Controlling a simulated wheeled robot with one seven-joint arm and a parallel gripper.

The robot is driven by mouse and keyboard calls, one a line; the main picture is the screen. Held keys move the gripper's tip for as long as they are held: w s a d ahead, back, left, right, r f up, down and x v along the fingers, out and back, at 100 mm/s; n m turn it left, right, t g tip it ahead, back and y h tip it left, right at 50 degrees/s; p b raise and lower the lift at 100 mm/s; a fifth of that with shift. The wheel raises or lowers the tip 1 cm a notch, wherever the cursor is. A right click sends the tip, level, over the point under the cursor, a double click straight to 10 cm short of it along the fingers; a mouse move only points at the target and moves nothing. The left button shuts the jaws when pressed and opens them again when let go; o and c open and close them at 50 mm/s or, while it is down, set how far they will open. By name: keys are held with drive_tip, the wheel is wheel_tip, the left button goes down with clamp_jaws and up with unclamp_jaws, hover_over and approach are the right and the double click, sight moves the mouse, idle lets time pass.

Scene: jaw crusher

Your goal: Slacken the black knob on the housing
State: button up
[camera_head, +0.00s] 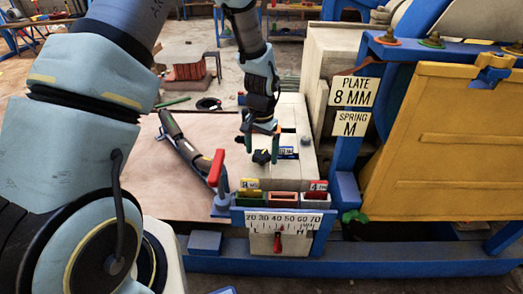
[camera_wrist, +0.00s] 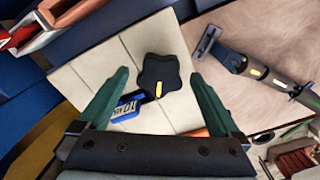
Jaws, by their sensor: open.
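The black knob (camera_head: 261,157) is lobed and sits on top of the cream housing (camera_head: 292,112). In the wrist view the knob (camera_wrist: 158,70) shows from above, with a short yellow mark on it. My gripper (camera_head: 261,145) points down just above the knob. In the wrist view its green fingers (camera_wrist: 160,77) are spread, one on either side of the knob, with visible gaps. The fingers hold nothing. I cannot tell how far their tips are above the housing top.
A blue tag (camera_wrist: 127,106) lies beside the knob. A red-handled lever (camera_head: 217,168) stands left of the front bins. A scale (camera_head: 284,220) with a red pointer is on the front. A torch-like tool (camera_head: 183,146) lies on the wooden table (camera_head: 150,190). A yellow panel (camera_head: 446,140) stands right.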

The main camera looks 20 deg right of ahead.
drive_tip(key=c, duration=1.4)
drive_tip(key=shift+n, duration=0.3)
drive_tip(key=n, duration=0.3)
drive_tip(key=shift+n, duration=0.3)
drive_tip(key=n, duration=0.4)
drive_tip(key=shift+n, duration=0.3)
drive_tip(key=n+p, duration=0.1)
drive_tip(key=n, duration=0.3)
drive_tip(key=shift+r, duration=0.1)
drive_tip(key=n+p, duration=0.2)
drive_tip(key=n, duration=0.2)
drive_tip(key=shift+n, duration=0.3)
